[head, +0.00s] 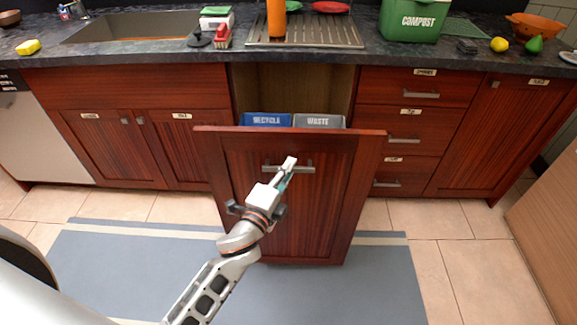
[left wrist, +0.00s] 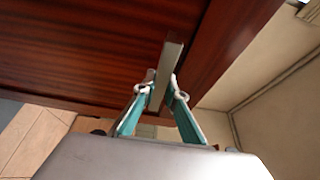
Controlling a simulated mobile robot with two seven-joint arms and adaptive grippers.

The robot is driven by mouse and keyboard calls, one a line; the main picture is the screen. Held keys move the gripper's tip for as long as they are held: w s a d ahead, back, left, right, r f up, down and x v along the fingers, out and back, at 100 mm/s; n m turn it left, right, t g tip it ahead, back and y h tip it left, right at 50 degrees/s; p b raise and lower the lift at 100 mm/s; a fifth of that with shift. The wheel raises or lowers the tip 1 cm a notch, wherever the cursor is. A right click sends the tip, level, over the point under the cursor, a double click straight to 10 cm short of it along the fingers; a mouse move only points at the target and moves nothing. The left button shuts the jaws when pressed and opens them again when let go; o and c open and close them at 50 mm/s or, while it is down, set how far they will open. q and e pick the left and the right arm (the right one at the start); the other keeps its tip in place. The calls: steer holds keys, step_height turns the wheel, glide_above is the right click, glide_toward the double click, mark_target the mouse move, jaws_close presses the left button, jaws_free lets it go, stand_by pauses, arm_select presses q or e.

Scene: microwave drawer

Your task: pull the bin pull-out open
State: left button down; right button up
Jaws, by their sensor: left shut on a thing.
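The bin pull-out (head: 325,205) is a dark red wooden front standing out from the cabinet row in the head view. Its open top shows a blue bin marked RECYCLE (head: 267,120) and a grey bin marked WASTE (head: 319,121). My left gripper (head: 287,170) is at the front's bar handle (head: 304,168). In the left wrist view its two teal fingers (left wrist: 161,92) are closed around the metal handle bar (left wrist: 168,65). Part of the handle is hidden behind the gripper in the head view. My right gripper is not in view.
Closed drawers (head: 408,140) stand right of the pull-out and closed cabinet doors (head: 105,148) left of it. A blue-grey mat (head: 385,285) lies on the tiled floor in front. A wooden panel (head: 548,200) stands at the far right.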

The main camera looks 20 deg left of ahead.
arm_select(q)
steer(key=c, duration=2)
jaws_free()
steer(key=shift+c, duration=0.2)
steer(key=s+a, duration=0.1)
steer(key=s, duration=1.1)
steer(key=shift+a, duration=0.15)
